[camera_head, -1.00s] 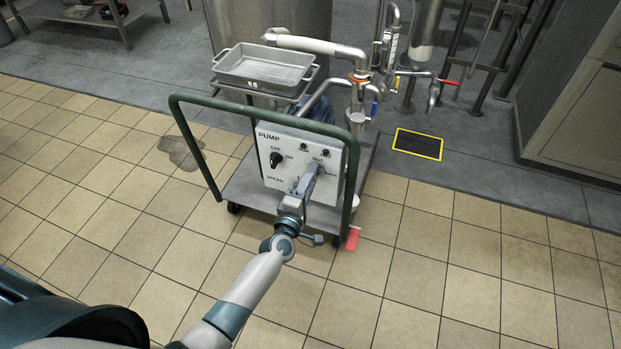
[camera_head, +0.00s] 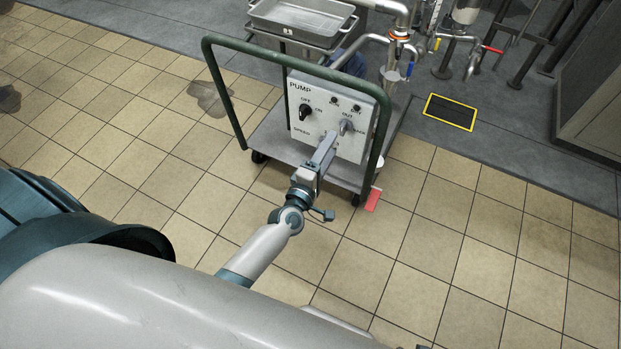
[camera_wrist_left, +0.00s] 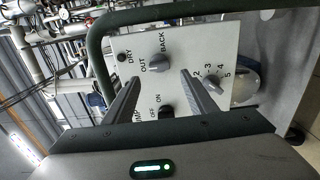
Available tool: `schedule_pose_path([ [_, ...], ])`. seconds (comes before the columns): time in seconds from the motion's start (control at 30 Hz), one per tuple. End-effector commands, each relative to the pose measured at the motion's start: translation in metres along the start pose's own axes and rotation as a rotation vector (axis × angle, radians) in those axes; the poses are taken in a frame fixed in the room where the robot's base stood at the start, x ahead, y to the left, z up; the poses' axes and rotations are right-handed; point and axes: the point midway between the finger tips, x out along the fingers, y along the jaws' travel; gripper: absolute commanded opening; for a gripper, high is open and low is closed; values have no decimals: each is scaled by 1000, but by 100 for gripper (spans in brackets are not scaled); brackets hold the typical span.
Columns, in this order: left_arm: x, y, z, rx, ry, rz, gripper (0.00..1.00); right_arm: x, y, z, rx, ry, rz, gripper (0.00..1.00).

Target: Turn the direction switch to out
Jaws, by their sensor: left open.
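The white pump panel (camera_head: 316,105) shows in the head view on a cart, with the direction switch (camera_head: 346,127), a grey knob, by the OUT and BACK labels at its right. In the left wrist view the switch (camera_wrist_left: 160,69) lies between my open fingertips as seen. I cannot tell which label it points to. My left gripper (camera_head: 329,143) is open and empty in front of the panel, just short of the switch; the fingers also show in the left wrist view (camera_wrist_left: 160,80). My right gripper is out of view.
A black off/on knob (camera_head: 306,111) and a numbered speed knob (camera_wrist_left: 213,79) flank the switch on the panel. The cart's green handle frame (camera_head: 222,88) rises around the panel. A metal tray (camera_head: 303,17) stands behind it.

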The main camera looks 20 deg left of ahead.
Motion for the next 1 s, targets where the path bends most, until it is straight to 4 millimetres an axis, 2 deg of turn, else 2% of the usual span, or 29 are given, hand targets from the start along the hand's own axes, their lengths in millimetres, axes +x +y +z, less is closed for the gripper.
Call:
schedule_pose_path([
  [0.03, -12, -2, 0, 0, 0, -2, 52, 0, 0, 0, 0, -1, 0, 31],
  [0.3, -65, -2, 0, 0, 0, -3, 52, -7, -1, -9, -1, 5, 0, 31],
  [0.5, -95, -2, 0, -1, 0, -2, 52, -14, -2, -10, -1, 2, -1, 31],
  [0.7, -110, -1, 0, -1, -1, -1, 52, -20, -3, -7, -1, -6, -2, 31],
  [1.0, -112, 0, 0, -1, 0, 0, 52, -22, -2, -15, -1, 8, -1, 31],
])
